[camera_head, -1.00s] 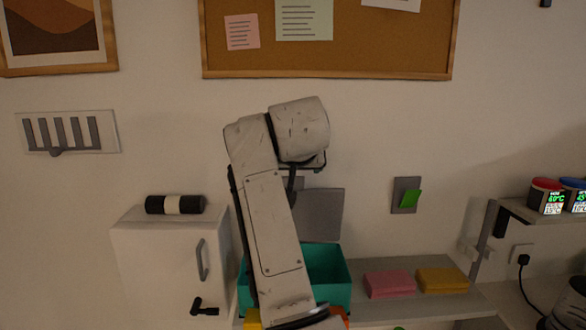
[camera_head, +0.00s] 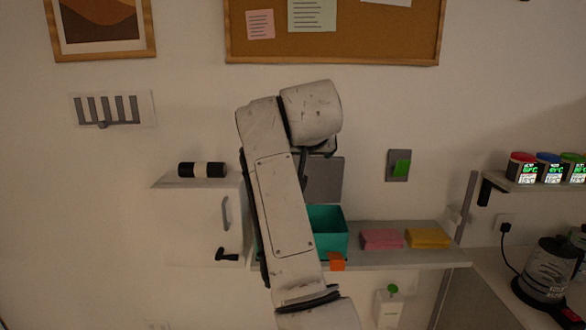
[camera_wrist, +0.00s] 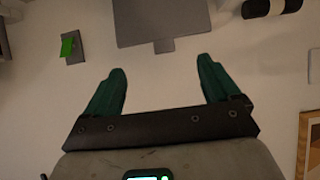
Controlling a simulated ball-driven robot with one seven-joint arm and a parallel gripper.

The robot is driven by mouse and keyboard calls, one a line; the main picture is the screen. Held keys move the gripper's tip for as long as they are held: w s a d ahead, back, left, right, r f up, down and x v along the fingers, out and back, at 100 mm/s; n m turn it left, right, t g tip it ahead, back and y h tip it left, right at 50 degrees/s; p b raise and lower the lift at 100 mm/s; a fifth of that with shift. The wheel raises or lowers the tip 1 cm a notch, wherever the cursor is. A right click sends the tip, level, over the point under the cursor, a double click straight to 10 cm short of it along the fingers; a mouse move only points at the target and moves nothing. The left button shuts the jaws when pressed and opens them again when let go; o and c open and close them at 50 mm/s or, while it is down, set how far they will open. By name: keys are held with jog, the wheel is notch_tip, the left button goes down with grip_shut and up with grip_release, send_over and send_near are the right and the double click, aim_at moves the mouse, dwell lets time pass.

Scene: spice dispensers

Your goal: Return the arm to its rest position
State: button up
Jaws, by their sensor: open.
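My arm (camera_head: 285,215) rises through the middle of the head view, bent at its top. Its upper link partly hides the teal bin behind it. My gripper (camera_wrist: 163,85) shows in the wrist view with two green fingers spread apart and nothing between them. The wall and a grey panel (camera_wrist: 160,22) lie beyond the fingertips. The gripper itself cannot be made out in the head view.
A shelf (camera_head: 400,257) holds a teal bin (camera_head: 330,240), a pink sponge (camera_head: 382,239) and a yellow sponge (camera_head: 427,238). A white cabinet (camera_head: 200,225) stands left of my arm. Spice dispensers (camera_head: 550,168) and a kettle (camera_head: 548,270) are at the right.

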jog(key=s+d+f+g, duration=0.1)
jog(key=s+d+f, duration=0.35)
jog(key=f, duration=0.55)
jog(key=s+d+f+g+h, duration=0.1)
jog(key=s+d+f+g, duration=0.3)
jog(key=f, duration=0.6)
jog(key=s+d+f+t, duration=0.1)
jog(key=s+d+f, duration=0.3)
jog(key=f, duration=0.5)
jog(key=s+d+f+g, duration=0.3)
jog(key=s+d+f, duration=0.5)
jog(key=s+f, duration=0.6)
jog(key=s+d+f+g, duration=0.1)
jog(key=s+f, duration=0.1)
jog(key=s, duration=0.7)
jog(key=s+d+f+g+b, duration=0.1)
jog(key=s+d+f, duration=0.1)
jog(key=s, duration=0.8)
jog(key=s+d+f+g, duration=0.1)
jog(key=s+f, duration=0.2)
jog(key=s, duration=0.6)
jog(key=shift+s+d+m+g+y, duration=0.15)
jog(key=shift+m+g+y, duration=0.15)
jog(key=shift+m+y, duration=0.1)
